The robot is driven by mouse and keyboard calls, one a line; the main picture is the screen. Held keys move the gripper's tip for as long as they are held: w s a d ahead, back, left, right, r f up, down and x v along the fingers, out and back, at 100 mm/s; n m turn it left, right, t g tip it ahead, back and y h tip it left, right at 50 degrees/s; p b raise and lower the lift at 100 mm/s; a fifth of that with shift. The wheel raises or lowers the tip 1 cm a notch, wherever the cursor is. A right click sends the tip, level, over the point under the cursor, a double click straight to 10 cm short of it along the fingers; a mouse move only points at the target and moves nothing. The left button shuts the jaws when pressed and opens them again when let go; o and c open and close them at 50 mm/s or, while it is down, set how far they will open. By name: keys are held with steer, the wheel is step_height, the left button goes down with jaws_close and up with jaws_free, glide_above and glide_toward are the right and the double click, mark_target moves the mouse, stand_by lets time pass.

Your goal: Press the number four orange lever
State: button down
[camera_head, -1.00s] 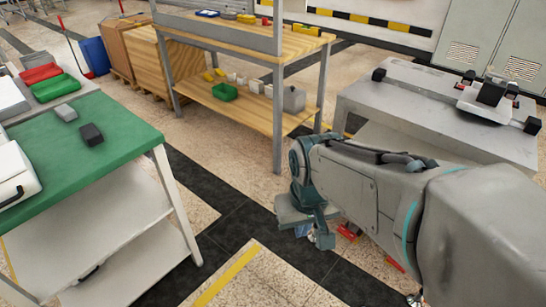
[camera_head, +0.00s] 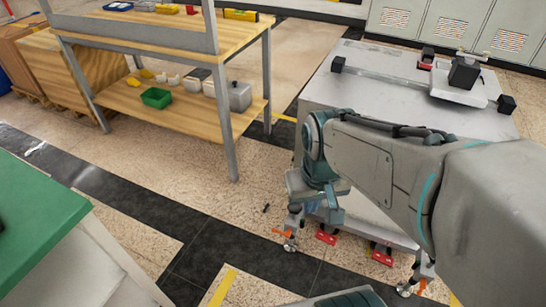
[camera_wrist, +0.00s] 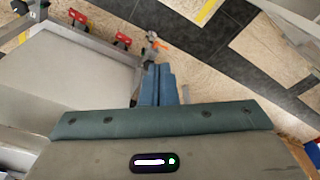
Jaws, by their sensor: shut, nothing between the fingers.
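An orange lever (camera_head: 282,233) sits at a caster on the near left leg of the grey gantry cart (camera_head: 400,98), low by the floor. A second orange lever (camera_head: 418,287) is at the near right caster. An orange lever also shows in the wrist view (camera_wrist: 161,44), just beyond my fingertips. I cannot read any numbers on the levers. My gripper (camera_wrist: 158,68) is shut and empty, its blue fingers together, apparently pointing toward that caster. The gap between fingertips and lever cannot be judged. My arm hides part of the cart's near side.
A wooden workbench with a lower shelf (camera_head: 180,112) stands to the left. A green-topped table (camera_head: 35,220) is at near left. Floor between them is open. Grey lockers (camera_head: 440,30) stand behind.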

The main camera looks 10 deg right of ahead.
steer(key=shift+a, duration=0.1)
steer(key=m+g+b, duration=0.1)
steer(key=m+b, duration=0.6)
steer(key=b, duration=0.9)
glide_above(280, 233)
steer(key=w, duration=0.1)
step_height(280, 233, down, 44)
steer(key=shift+w+a, duration=0.25)
steer(key=shift+a, duration=0.2)
steer(key=shift+f, duration=0.1)
step_height(280, 233, down, 10)
steer(key=b, duration=0.4)
steer(key=shift+w+d, duration=0.15)
steer(key=shift+d, duration=0.05)
